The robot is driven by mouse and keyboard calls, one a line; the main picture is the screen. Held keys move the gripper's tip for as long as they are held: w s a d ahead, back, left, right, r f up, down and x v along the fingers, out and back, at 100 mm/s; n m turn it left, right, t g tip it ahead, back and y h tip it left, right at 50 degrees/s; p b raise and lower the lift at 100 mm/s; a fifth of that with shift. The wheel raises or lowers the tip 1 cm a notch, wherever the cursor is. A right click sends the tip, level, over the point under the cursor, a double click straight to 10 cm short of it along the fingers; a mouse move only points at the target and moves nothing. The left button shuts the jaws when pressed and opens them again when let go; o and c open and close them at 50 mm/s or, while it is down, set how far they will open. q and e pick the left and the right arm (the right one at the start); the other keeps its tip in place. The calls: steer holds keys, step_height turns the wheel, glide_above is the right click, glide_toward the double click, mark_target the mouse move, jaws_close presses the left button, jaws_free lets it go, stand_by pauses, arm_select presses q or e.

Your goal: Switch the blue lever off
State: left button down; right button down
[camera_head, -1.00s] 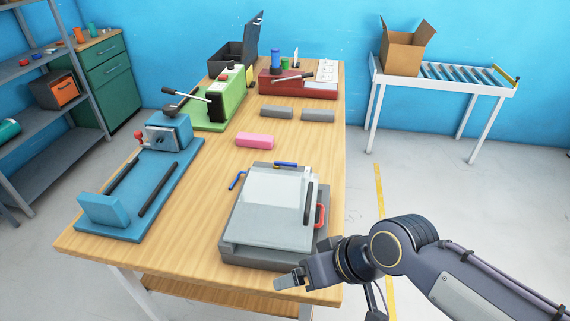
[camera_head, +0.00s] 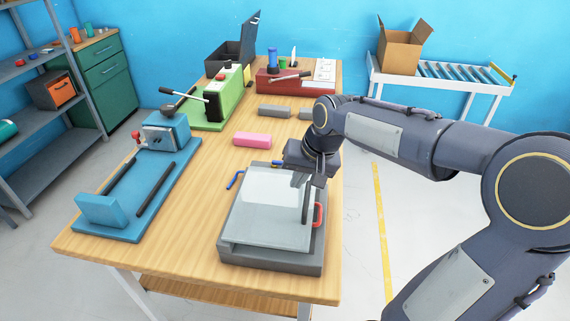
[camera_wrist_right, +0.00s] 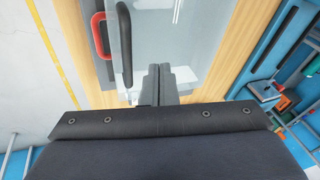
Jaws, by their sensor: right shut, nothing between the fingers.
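The grey machine (camera_head: 235,255) with a pale clear lid (camera_head: 265,220) sits on the near right of the table. A bent blue lever (camera_head: 235,180) stands at its left side. A second blue piece (camera_head: 278,163) lies at its back edge, partly hidden by my gripper. A red handle (camera_head: 318,215) is on its right side. My right gripper (camera_head: 300,181) is shut and empty, pointing down over the lid's back right part, close to the black handle (camera_head: 306,205). The wrist view shows the shut fingers (camera_wrist_right: 159,72), the black handle (camera_wrist_right: 124,45) and the red handle (camera_wrist_right: 98,35). My left gripper is out of view.
A pink block (camera_head: 252,139) and grey blocks (camera_head: 274,111) lie behind the machine. A blue vise-like device (camera_head: 125,215) is at the left, with green (camera_head: 232,95) and red (camera_head: 283,84) devices farther back. Bare wood (camera_head: 195,225) lies between the blue device and the machine.

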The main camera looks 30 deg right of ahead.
steer(key=w+d+m+h, duration=0.1)
steer(key=w+d+h, duration=0.2)
steer(key=w, duration=1)
steer(key=shift+d+m+h, duration=0.25)
steer(key=shift+m+h, duration=0.15)
steer(key=shift+h, duration=0.3)
steer(key=shift+f, duration=0.2)
steer(key=x, duration=1)
steer(key=shift+s, duration=0.25)
